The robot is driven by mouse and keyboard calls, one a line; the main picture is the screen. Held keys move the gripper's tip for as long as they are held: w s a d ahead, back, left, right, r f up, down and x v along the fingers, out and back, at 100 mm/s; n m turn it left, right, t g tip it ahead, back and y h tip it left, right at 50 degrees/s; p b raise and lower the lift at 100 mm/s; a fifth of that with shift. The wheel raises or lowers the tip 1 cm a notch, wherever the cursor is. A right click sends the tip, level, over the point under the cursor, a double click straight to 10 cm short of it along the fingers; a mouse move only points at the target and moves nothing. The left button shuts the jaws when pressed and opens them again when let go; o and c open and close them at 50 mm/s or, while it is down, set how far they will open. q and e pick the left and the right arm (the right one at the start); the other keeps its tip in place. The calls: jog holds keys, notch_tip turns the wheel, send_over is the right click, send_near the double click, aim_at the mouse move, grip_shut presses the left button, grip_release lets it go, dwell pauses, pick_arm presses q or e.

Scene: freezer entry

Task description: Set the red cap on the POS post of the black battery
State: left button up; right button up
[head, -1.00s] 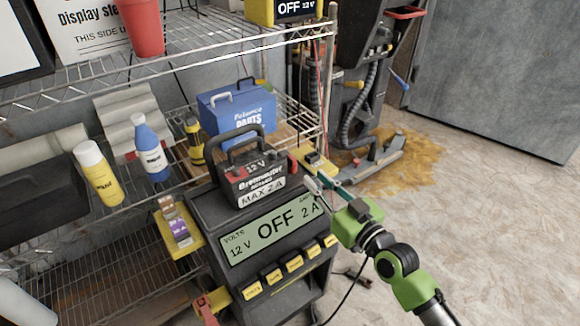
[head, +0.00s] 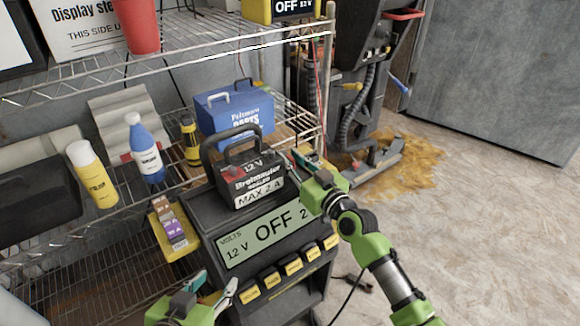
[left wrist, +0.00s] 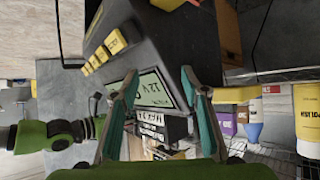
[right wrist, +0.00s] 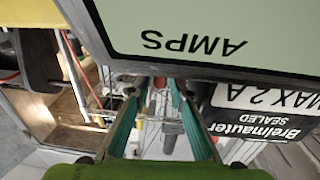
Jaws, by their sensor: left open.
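The black battery (head: 252,186) stands upright, handle up, on the dark charger (head: 195,207). A small red part (head: 236,171) shows on its top at the left; I cannot tell whether this is the POS post or its marking. My right gripper (head: 297,160) is just right of the battery. In the right wrist view its teal fingers (right wrist: 158,88) stand apart, with a small dark reddish thing near their tips; I cannot tell whether they grip it. The red cap is not clearly made out. My left gripper (head: 215,287) is open and empty in front of the charger.
A yellow tray (head: 186,252) with small boxes is at the charger's left. A blue parts box (head: 236,114), a blue bottle (head: 146,153) and a yellow bottle (head: 91,175) stand on the wire shelf behind.

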pick_arm(q)
jog(key=shift+w+d+r+t, duration=0.25)
jog(key=shift+w+r+t, duration=0.2)
jog(key=shift+r, duration=0.15)
pick_arm(e)
jog(key=shift+w+a, duration=0.25)
jog(key=shift+w, duration=0.15)
grip_shut()
jog(key=shift+r, duration=0.1)
